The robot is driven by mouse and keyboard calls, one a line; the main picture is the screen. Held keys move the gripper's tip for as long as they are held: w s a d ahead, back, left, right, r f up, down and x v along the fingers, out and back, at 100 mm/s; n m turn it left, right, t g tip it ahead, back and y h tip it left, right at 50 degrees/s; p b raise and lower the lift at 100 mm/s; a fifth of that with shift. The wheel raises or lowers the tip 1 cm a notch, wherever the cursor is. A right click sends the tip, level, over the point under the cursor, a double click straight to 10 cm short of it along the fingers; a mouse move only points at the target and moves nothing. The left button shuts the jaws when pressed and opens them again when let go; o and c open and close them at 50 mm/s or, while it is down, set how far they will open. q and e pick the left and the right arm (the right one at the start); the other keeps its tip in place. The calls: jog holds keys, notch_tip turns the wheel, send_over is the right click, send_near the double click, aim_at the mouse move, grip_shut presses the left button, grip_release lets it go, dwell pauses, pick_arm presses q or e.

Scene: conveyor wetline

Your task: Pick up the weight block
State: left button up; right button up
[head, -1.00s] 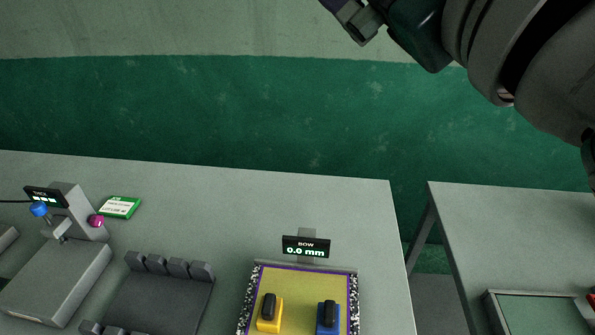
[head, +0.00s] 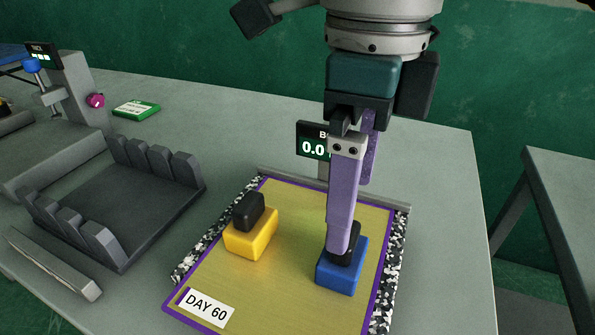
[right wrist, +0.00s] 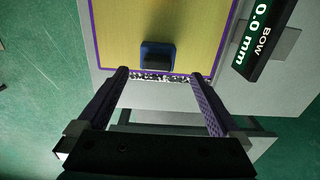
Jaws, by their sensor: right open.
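Two weight blocks with black grips stand upright on a yellow panel (head: 290,225) edged in purple. The yellow block (head: 251,240) is at the left and the blue block (head: 341,275) at the right. My right gripper (head: 352,215) has long purple fingers pointing down over the blue block. The nearer finger covers part of its black grip in the head view. In the right wrist view, my right gripper (right wrist: 159,74) is open and empty, with the blue block (right wrist: 157,55) just beyond the fingertips. Whether a finger touches it is unclear. My left gripper is not in view.
A BOW display (head: 311,142) reading 0.0 stands behind the panel, partly hidden by my gripper. A dark slotted rack (head: 110,205) and a gauge stand (head: 75,95) are at the left. A green box (head: 136,109) lies farther back. The table's right edge is close.

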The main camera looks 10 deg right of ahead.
aim_at(340, 273)
jog(key=f, duration=0.4)
jog(key=f+p, duration=0.1)
jog(key=f, duration=0.3)
jog(key=shift+s+a+f, duration=0.1)
jog(key=shift+s+f, duration=0.1)
jog(key=shift+f, duration=0.05)
jog(key=shift+c, duration=0.2)
grip_shut()
jog(key=shift+r, duration=0.1)
dwell(0.3)
